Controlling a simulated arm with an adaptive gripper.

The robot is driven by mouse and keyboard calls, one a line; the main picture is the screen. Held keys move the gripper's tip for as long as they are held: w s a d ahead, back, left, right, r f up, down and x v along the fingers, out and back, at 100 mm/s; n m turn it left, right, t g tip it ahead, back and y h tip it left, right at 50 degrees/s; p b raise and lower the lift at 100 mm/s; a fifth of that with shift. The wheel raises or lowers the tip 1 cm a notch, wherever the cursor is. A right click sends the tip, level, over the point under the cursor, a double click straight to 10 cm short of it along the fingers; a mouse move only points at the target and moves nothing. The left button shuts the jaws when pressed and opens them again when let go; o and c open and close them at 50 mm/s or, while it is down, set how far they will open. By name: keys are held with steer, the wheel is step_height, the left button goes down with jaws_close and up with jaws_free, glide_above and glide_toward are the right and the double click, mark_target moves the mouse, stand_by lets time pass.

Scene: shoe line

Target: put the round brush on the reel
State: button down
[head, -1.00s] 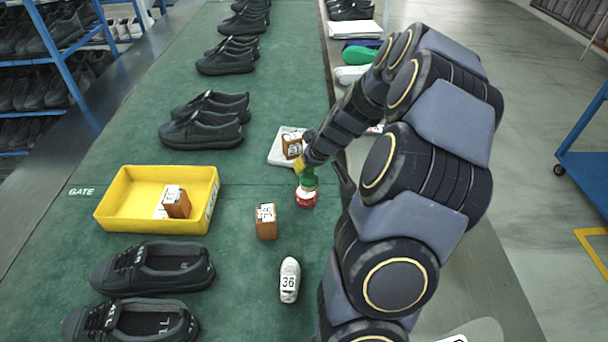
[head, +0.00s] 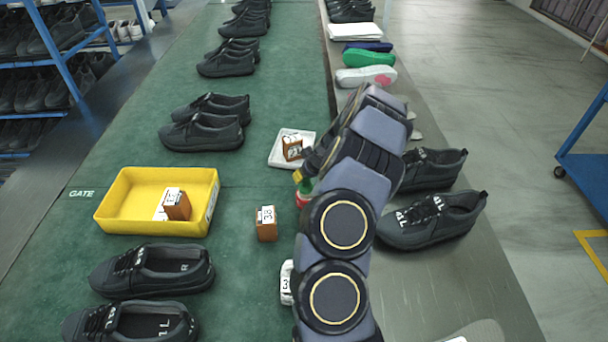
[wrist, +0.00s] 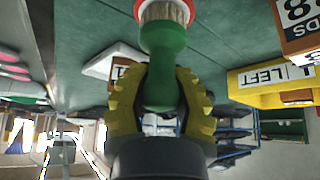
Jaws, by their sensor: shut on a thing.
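The round brush has a green handle (wrist: 163,75) and a pale lower end (wrist: 163,12). My gripper (wrist: 160,90) has its yellow fingers closed on both sides of the green handle. The brush also shows as a small green patch (head: 306,185) in the head view, beside my gripper (head: 301,177). A red and white round thing, which looks like the reel (head: 301,200), is on the green belt just below the brush, partly hidden by my arm. In the wrist view the red and white ring (wrist: 188,9) surrounds the brush's lower end in the picture; whether they touch I cannot tell.
A wooden block (head: 266,225) stands left of the reel. A white tray (head: 279,156) holding a block is behind it. A white labelled item (head: 286,288) is partly behind my arm. A yellow tray (head: 112,215) and black shoes (head: 152,270) are left; more shoes (head: 432,220) are right.

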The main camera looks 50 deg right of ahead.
steer(key=shift+f, duration=0.1)
steer(key=c, duration=0.9)
jaws_free()
steer(key=shift+c, duration=0.2)
